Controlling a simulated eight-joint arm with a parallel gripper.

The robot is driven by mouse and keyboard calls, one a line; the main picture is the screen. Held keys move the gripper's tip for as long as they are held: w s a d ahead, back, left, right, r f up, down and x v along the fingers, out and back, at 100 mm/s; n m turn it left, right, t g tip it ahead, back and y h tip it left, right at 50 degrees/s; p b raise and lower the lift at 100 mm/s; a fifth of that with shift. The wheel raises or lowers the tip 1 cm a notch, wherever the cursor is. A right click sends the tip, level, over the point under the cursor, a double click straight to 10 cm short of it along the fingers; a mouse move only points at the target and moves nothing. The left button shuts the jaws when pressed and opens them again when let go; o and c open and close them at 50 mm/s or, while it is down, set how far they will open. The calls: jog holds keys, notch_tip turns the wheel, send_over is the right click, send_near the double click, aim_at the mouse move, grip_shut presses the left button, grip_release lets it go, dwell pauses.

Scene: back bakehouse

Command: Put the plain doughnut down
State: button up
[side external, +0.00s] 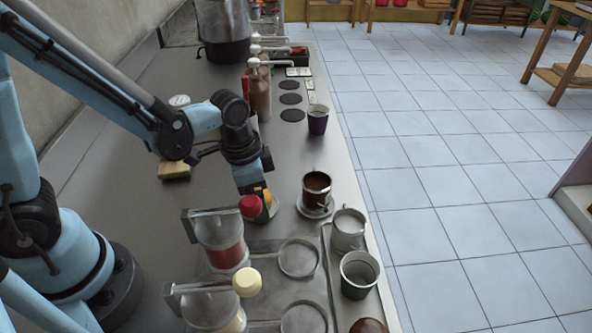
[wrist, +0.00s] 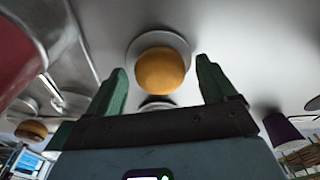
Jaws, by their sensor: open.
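The plain doughnut (wrist: 159,73) is a golden-brown round in the wrist view, with no hole showing. It sits on a pale round plate (wrist: 134,52). My gripper (wrist: 161,68) is open, its two green fingers to either side of the doughnut in the picture with a gap on each side. In the side external view my gripper (side external: 262,197) points down over the plate (side external: 273,215), just behind a red-capped jar. There the doughnut is mostly hidden by the gripper and the jar, and I cannot tell its exact height against the fingertips.
A cup of dark drink (side external: 316,186) on a saucer stands close to the right. A metal jug (side external: 348,230) and a green cup (side external: 358,275) stand on the right tray. The red-capped jar (side external: 222,243) is near in front. The counter farther back is partly clear.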

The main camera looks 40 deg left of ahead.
notch_tip(320, 180, up, 12)
jog(key=s, duration=0.1)
jog(key=s+a+n+t, duration=0.1)
jog(key=a+n+t, duration=0.5)
jog(key=shift+s+a+r+n+y, duration=0.2)
jog(key=shift+a+r+n+y, duration=0.05)
jog(key=shift+r+n+y, duration=0.15)
dwell(0.4)
